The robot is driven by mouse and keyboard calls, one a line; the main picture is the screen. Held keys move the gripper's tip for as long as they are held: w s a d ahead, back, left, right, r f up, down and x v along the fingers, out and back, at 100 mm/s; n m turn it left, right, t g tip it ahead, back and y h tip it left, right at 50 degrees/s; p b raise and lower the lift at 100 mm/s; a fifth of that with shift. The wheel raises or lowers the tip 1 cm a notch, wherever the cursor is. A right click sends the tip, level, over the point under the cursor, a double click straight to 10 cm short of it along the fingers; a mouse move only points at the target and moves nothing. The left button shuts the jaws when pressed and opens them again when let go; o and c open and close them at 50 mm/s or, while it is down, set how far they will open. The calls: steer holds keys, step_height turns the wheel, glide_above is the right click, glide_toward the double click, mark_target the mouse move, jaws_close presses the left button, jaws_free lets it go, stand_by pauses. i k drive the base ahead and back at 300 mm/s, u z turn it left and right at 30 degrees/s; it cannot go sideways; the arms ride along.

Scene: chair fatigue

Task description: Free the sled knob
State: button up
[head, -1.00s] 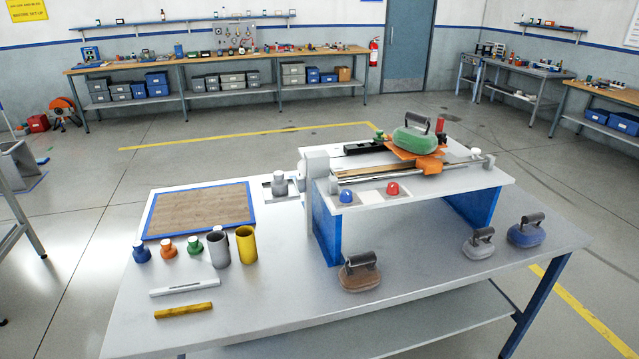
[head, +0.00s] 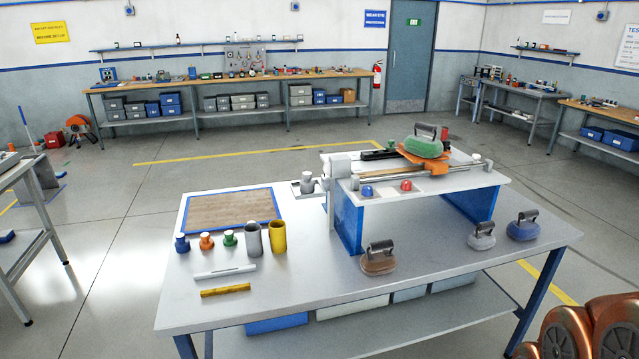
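The test rig (head: 450,180) stands on the table with a raised white top and blue side panels. An orange sled (head: 437,168) sits on its rails. A green weight (head: 424,147) with a dark handle rests above a tilted orange plate (head: 408,155) by the sled. A small pale knob (head: 475,158) shows near the rail's right end, and a grey knob (head: 307,183) stands at the rig's left end. I cannot tell which is the sled knob; the weight and plate cover part of the sled. My gripper is not in view.
Blue (head: 367,191) and red (head: 406,185) buttons are on the rig's front. Brown (head: 379,261), grey (head: 481,237) and blue (head: 523,228) handled weights stand on the table (head: 330,290). Coloured knobs, two cups (head: 278,238), bars and a wooden board (head: 232,206) are at left.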

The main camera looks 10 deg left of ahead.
mark_target(406, 185)
steer(key=u, duration=0.6)
steer(key=i, duration=1.65)
